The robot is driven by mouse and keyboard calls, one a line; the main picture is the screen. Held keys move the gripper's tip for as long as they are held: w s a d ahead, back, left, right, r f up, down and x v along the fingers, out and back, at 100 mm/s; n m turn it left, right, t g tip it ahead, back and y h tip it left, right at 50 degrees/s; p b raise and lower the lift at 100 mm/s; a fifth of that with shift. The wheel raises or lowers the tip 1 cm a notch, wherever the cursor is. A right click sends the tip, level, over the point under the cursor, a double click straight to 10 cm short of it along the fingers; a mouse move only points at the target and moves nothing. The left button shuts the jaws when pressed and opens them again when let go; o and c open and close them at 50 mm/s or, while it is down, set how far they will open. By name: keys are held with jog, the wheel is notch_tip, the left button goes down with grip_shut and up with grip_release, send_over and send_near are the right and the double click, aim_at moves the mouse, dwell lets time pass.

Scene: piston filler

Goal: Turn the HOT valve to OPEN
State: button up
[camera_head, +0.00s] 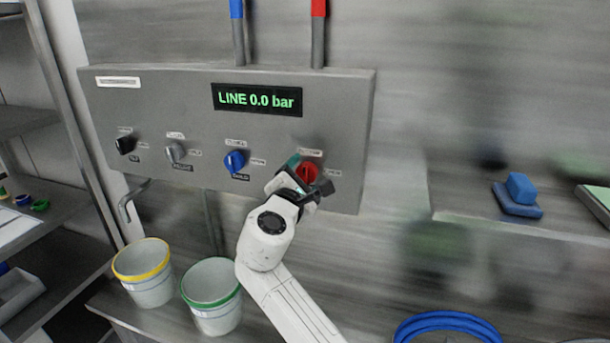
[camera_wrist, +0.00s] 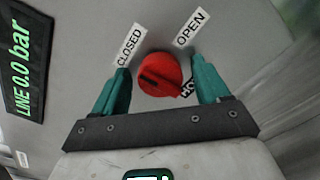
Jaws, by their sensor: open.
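The red HOT valve knob (camera_head: 308,171) is the rightmost knob on the grey panel (camera_head: 220,150). My gripper (camera_head: 309,174) is right in front of it and covers part of it. In the wrist view the red knob (camera_wrist: 158,74) sits between the two teal fingers of my gripper (camera_wrist: 160,72), which is open, with a gap at each side. A CLOSED label (camera_wrist: 130,45) is at the knob's upper left and an OPEN label (camera_wrist: 190,27) at its upper right. The HOT label (camera_wrist: 188,88) is partly hidden. A dark slot marks the knob; which end points is unclear.
The panel also has a blue knob (camera_head: 234,161), a grey knob (camera_head: 175,152) and a black knob (camera_head: 125,145). A display (camera_head: 257,100) reads LINE 0.0 bar. A yellow-rimmed bucket (camera_head: 147,284) and a green-rimmed bucket (camera_head: 214,310) stand below.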

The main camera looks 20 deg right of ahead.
jog(key=c, duration=1)
jog(key=shift+c, duration=0.2)
